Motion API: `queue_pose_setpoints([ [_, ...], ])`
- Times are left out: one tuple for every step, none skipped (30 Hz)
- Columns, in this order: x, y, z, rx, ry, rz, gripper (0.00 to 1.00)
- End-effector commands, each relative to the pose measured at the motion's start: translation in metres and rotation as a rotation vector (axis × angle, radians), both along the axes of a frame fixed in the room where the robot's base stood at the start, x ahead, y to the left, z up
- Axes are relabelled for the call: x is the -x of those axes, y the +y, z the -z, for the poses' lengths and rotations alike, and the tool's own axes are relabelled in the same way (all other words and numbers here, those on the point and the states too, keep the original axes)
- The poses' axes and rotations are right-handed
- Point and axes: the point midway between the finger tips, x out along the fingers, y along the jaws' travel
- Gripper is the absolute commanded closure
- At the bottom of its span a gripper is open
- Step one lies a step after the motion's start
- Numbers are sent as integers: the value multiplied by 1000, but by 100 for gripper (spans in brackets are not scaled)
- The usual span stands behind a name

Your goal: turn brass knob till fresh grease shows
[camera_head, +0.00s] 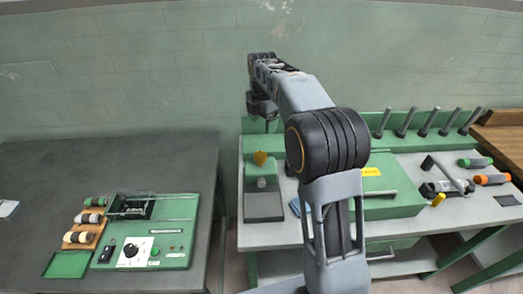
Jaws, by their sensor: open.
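A brass-yellow knob (260,158) stands at the top back of a small grey and green unit (264,206) on the left part of the light bench. A pale round part sits just below the knob in the picture. No grease can be made out at this size. My gripper (266,122) is small and dark at the end of my arm. It is open, with nothing seen between its fingers. It appears above the knob in the picture, apart from it; the distance in depth is unclear.
My arm hides part of the light bench (290,236) and its green box (395,208). Several grey rods (403,122) stand along the back right. Orange-ended (492,179) and green-ended cylinders lie right. A dark table (40,180) at left holds a green control box (150,240) and spools.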

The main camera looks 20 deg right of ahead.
Motion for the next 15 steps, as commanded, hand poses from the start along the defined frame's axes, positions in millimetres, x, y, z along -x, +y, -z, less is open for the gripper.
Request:
queue_pose_setpoints([
  [1, 3, 0, 0, 7, -45, 24],
  [2, 4, 1, 0, 9, -69, 24],
  [2, 6, 1, 0, 12, -94, 24],
  [2, 7, 2, 1, 13, -108, 24],
  [2, 7, 4, 0, 13, -118, 24],
  [2, 7, 7, 0, 13, -128, 24],
  [2, 7, 11, 0, 13, -132, 24],
  [2, 7, 14, 0, 14, -134, 24],
  [2, 7, 20, 0, 14, -134, 24],
  [3, 7, 25, 0, 15, -133, 24],
  [3, 7, 30, 0, 15, -133, 24],
  [3, 7, 38, 0, 16, -132, 24],
  [3, 6, 44, 0, 15, -131, 24],
  [3, 6, 50, 0, 17, -131, 24],
  [3, 6, 58, 0, 15, -130, 24],
])
